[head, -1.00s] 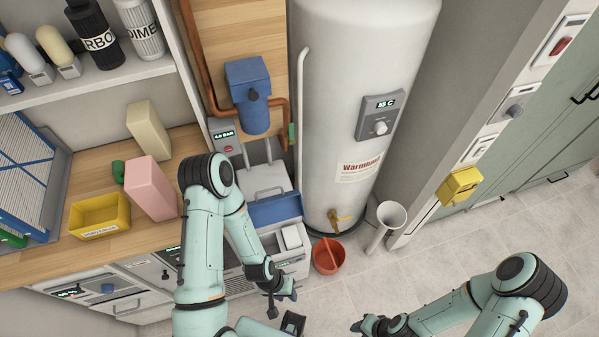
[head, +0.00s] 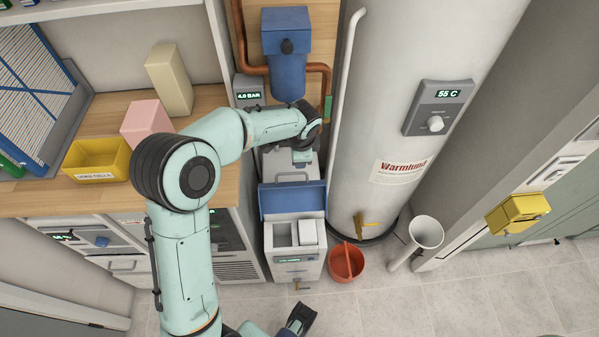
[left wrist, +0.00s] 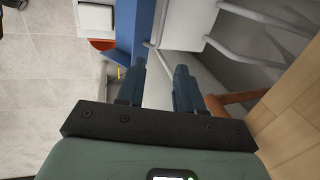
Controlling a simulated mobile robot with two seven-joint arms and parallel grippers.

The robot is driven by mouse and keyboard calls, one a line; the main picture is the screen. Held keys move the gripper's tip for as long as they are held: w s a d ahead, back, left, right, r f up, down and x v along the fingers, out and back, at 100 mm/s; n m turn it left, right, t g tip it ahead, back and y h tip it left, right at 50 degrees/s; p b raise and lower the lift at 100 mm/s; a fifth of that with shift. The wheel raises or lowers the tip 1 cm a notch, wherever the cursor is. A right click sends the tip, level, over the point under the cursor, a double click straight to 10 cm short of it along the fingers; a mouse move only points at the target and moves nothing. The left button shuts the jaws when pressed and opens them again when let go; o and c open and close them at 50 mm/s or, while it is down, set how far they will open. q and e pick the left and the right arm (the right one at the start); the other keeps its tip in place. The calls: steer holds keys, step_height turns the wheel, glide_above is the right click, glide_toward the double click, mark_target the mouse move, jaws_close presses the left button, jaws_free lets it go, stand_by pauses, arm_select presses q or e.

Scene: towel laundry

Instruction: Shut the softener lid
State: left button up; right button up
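The softener (head: 297,268) is a pale grey box on the floor below the wooden counter, with a small display on its front. Its blue lid (head: 292,200) stands open, roughly upright at the back of the box, and the white inner compartments show. My left gripper (head: 303,157) is just behind the lid's top edge in the head view. In the left wrist view its two fingers (left wrist: 160,85) are apart with nothing between them, and the blue lid (left wrist: 145,20) is close beyond them. I cannot tell whether they touch.
The white water heater (head: 430,60) stands right of the softener. A red bucket (head: 346,262) and a white funnel-topped pipe (head: 425,232) are on the floor there. Pipes and a blue filter housing (head: 286,60) are behind. The floor in front is mostly clear.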

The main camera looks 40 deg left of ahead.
mark_target(299, 173)
arm_select(q)
steer(key=b+x, duration=0.1)
steer(key=x, duration=1.1)
steer(key=shift+d+f, duration=0.1)
jaws_close()
stand_by(1.0)
